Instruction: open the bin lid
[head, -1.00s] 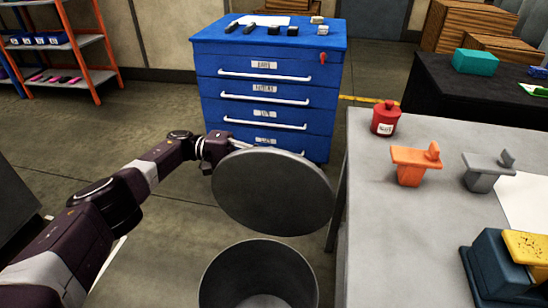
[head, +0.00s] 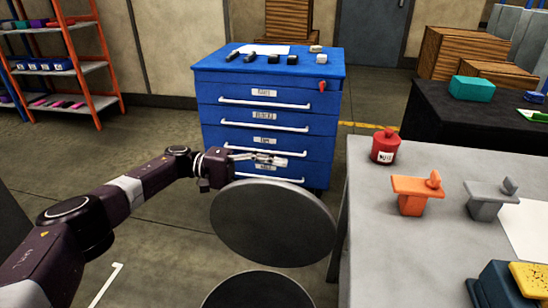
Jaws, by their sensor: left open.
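The dark grey round bin lid (head: 273,222) stands raised and tilted up at the back of the bin (head: 258,292), whose open mouth shows at the bottom edge of the head view. The lower part of the bin is out of frame. My left gripper (head: 272,158) is open and empty, just above the lid's upper edge in the picture, pointing right across the front of the blue cabinet. It looks apart from the lid. My right gripper is not in view.
The blue drawer cabinet (head: 268,95) stands behind the bin. A grey table (head: 390,255) on the right holds a red canister (head: 385,146), an orange part (head: 415,195) and a grey part (head: 487,200). An orange shelf rack (head: 90,60) stands at far left.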

